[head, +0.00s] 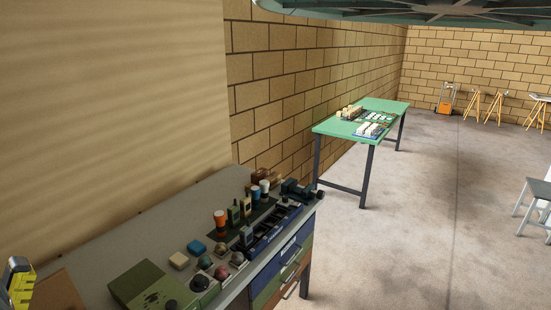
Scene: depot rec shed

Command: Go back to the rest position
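My gripper does not show in the head view, and no part that I can be sure is my arm shows. Whether it is open, shut or holding something cannot be seen. The task names no other object.
A grey workbench (150,222) with drawers stands along the left wall, bearing a green box (147,285), a yellow item (21,284) and several small items. A green table (388,106) stands beyond. A white stool (537,205) is at right. The concrete floor (425,220) between is clear.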

